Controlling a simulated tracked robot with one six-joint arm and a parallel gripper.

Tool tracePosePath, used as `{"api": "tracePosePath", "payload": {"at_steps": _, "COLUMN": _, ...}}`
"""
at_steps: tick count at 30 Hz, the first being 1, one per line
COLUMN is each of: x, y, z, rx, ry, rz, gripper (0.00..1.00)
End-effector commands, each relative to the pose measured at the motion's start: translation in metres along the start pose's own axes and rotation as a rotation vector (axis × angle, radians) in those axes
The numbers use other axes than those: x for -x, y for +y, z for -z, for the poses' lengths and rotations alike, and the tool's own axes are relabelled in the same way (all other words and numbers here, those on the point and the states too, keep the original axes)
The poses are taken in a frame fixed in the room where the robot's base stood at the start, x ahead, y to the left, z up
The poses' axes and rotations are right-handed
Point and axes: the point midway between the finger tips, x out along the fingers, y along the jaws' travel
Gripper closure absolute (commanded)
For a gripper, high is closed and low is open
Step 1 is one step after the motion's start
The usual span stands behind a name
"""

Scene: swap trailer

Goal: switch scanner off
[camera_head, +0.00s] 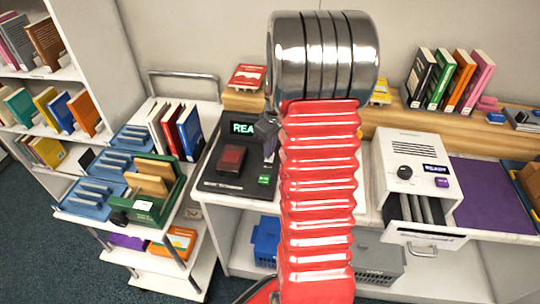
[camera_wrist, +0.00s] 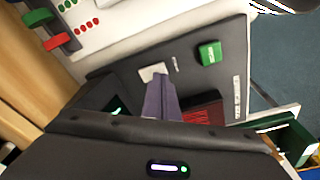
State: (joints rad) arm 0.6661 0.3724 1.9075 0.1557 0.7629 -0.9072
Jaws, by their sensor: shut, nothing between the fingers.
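The black scanner (camera_head: 212,182) stands on the counter left of my arm. In the wrist view the panel shows the green button (camera_wrist: 209,53) and a small pale switch-like part (camera_wrist: 152,71). My gripper (camera_wrist: 157,82) is shut and empty, its tips at or just over that pale part. I cannot tell whether they touch.
A white machine (camera_head: 407,150) with a "READY" display stands right of my arm. A trolley (camera_head: 85,215) with books and trays stands close on the left. Shelves of books (camera_head: 50,100) are at the far left, and a wooden ledge (camera_head: 400,115) runs along the back.

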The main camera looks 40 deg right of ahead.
Motion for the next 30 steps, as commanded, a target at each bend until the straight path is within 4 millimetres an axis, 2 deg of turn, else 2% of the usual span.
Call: {"api": "tracePosePath", "payload": {"at_steps": 30, "x": -0.0098, "y": 0.0002, "z": -0.0015, "rx": 0.000, "ry": 0.000, "rz": 0.000, "gripper": 1.00}}
